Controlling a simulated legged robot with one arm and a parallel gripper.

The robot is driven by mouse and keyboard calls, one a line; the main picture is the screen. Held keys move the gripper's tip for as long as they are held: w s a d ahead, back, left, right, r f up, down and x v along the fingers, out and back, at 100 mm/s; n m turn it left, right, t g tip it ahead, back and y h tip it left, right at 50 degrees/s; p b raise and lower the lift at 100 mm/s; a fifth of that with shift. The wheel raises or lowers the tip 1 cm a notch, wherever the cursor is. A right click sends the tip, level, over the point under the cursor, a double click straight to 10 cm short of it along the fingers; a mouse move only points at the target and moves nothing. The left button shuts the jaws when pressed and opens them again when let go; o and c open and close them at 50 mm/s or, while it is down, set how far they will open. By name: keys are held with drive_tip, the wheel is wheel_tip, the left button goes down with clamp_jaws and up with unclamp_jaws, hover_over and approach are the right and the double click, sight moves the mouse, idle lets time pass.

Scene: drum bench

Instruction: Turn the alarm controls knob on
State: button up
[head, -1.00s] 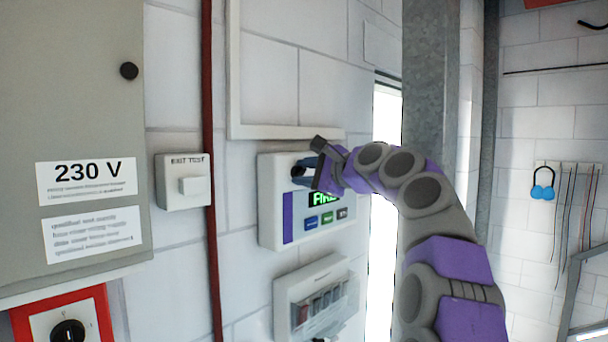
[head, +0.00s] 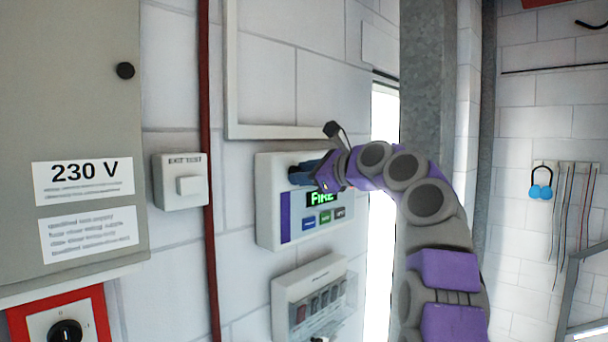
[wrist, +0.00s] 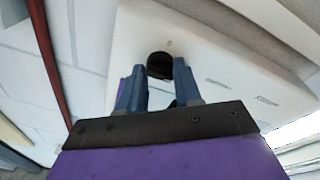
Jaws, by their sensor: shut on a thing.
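The alarm panel (head: 268,205) is a white box on the wall with a purple stripe, a green "FIRE" display and a row of small buttons. In the wrist view its white face (wrist: 225,60) fills the upper middle. A round black knob (wrist: 160,64) sits on that face. My gripper (head: 296,176) reaches the panel's upper part from the right. In the wrist view my gripper's blue fingers (wrist: 158,72) are shut on the knob, one on each side. In the head view the fingers and wrist hide the knob.
A white box with a clear cover (head: 315,300) is below the panel. An "EXIT TEST" box (head: 181,183), a red pipe (head: 208,240) and a grey 230 V cabinet (head: 70,110) are to the left. A grey column (head: 428,90) stands behind my arm.

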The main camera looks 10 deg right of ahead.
idle(0.3)
drive_tip(key=o, duration=1)
drive_tip(key=shift+w, duration=0.1)
drive_tip(key=shift+o, duration=0.2)
drive_tip(key=shift+r, duration=0.1)
drive_tip(key=b+v, duration=0.1)
drive_tip(key=v, duration=1.6)
drive_tip(key=shift+d+b, duration=0.3)
drive_tip(key=shift+d, duration=0.05)
drive_tip(key=shift+a, duration=0.1)
